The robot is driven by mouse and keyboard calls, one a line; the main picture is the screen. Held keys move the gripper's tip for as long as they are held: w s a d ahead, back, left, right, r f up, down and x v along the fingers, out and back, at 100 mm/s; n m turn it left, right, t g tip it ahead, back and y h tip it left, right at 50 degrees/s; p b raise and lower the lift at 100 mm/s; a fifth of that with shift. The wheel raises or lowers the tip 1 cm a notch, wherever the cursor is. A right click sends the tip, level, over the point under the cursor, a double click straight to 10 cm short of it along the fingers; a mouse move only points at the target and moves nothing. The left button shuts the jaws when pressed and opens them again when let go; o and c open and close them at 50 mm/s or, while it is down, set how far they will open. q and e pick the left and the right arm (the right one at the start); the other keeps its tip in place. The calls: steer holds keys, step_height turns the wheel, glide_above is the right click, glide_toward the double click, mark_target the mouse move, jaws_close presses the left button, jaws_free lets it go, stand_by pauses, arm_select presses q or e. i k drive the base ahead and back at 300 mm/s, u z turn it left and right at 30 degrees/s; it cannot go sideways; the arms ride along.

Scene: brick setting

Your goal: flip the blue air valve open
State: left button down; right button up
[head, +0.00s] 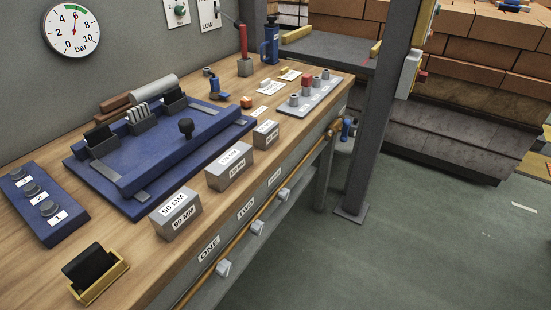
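A small blue fitting (346,130) shows at the far end of the bench front, beside the orange-brown pipe (235,245); it is too small to tell how its handle is set. Another small blue piece with a dark top (216,89) stands on the bench behind the blue fixture. I cannot tell for certain which of the two is the air valve. Neither of my grippers is in view.
The wooden bench (135,250) carries a blue fixture (150,165), grey blocks (228,167) and a yellow holder (103,285). Pale handles (257,227) line its front. A dark post (376,110) stands beyond; the floor (430,240) at right is clear.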

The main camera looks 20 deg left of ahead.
mark_target(346, 123)
steer(key=u, duration=0.05)
steer(key=k, duration=0.65)
steer(key=z, duration=0.4)
steer(key=i, duration=0.6)
steer(key=z, duration=0.55)
steer(key=i, duration=1.9)
steer(key=u, duration=0.55)
